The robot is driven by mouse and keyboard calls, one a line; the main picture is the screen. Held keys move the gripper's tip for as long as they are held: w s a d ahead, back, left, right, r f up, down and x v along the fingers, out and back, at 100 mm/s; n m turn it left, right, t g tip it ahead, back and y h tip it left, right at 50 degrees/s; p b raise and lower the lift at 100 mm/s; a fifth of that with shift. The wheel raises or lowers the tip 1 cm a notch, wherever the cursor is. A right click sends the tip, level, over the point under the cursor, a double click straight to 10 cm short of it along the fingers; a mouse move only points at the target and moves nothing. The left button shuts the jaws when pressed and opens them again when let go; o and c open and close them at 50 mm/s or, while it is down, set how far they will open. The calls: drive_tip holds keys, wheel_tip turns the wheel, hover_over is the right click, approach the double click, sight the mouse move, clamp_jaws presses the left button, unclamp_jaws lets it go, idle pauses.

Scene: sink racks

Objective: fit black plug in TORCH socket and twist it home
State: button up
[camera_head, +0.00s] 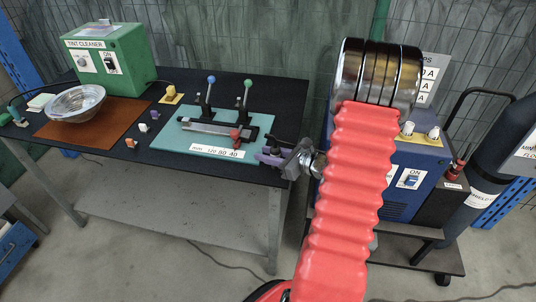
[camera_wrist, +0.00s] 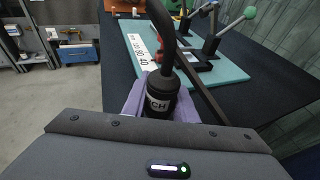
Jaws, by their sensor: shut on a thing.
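In the head view my gripper (camera_head: 266,158) is at the right end of the black table, close to the teal mat's corner; the plug is hard to make out there. The blue machine (camera_head: 418,165) stands right of my gripper, partly behind my red arm. I cannot make out a TORCH socket in either view.
The teal mat (camera_head: 185,138) holds a metal bar and clamps with blue and green knobs. A green box (camera_head: 110,60), a metal bowl (camera_head: 77,102) and small coloured pieces lie further left. A dark gas cylinder (camera_head: 490,170) stands at the far right. Floor shows between table and machine.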

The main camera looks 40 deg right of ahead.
drive_tip(key=shift+f, duration=0.2)
drive_tip(key=o, duration=1.1)
drive_tip(key=shift+f, duration=0.1)
drive_tip(key=v, duration=1.2)
idle(0.5)
